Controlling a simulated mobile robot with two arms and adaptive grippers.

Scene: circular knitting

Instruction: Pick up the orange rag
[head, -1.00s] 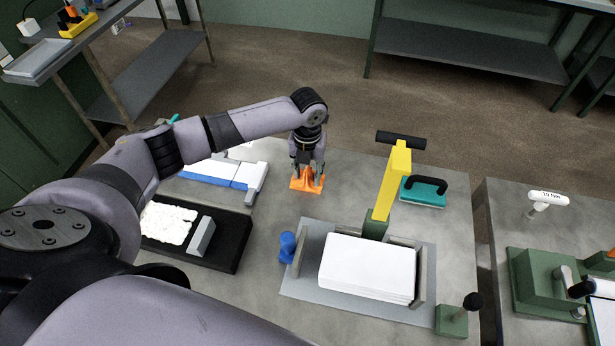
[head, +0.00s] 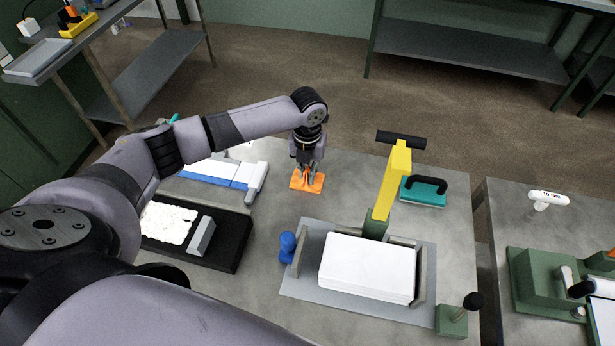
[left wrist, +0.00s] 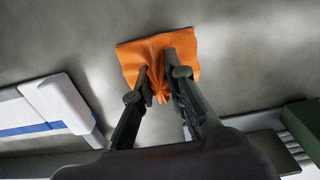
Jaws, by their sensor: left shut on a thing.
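The orange rag (head: 301,182) lies on the grey table, under my left gripper (head: 311,178). In the left wrist view the rag (left wrist: 131,58) is bunched up between the two fingers of the left gripper (left wrist: 160,80). The left gripper is shut on this pinched fold, and the rest of the rag spreads out around the fingertips. The rag's edges still appear to rest on the table. My right gripper does not show.
A blue and white tool (head: 225,174) lies left of the rag. A teal-based block with a black handle (head: 423,192) and a yellow lever (head: 394,180) stand to the right. A small blue object (head: 287,247) and a stack of white sheets (head: 367,266) are in front.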

